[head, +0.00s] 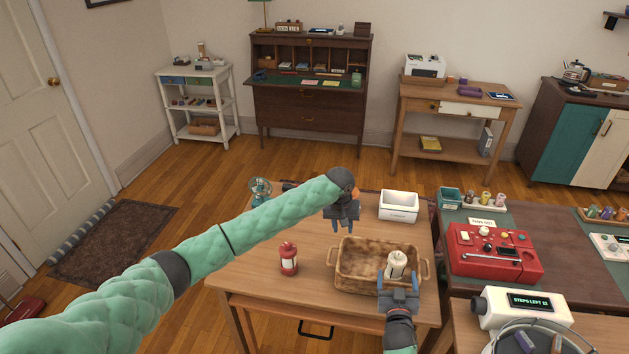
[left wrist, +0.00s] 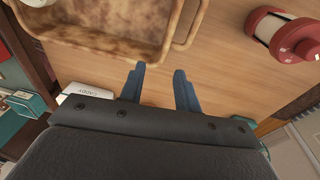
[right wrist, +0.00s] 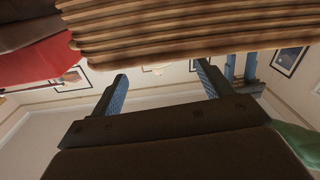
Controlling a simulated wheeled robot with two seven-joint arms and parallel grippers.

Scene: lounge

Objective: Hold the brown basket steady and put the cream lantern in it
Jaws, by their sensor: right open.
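The brown basket (head: 345,279) stands on the wooden table, its handles at left and right. The cream lantern (head: 397,261) stands upright inside it, toward the right; a sliver of it shows in the left wrist view (left wrist: 36,2). My left gripper (head: 346,228) is open and empty, just behind the basket and apart from it; its fingers also show in the left wrist view (left wrist: 158,80). My right gripper (head: 398,278) is open at the basket's near right side. In the right wrist view the basket's ribbed side (right wrist: 180,28) is close above its fingers; contact is unclear.
A red lantern (head: 288,259) stands left of the basket. A white caddy (head: 399,207) is behind it, and a teal lantern (head: 260,189) is at the far left corner. A red machine (head: 492,262) is on the neighbouring table at right. The table's front left is clear.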

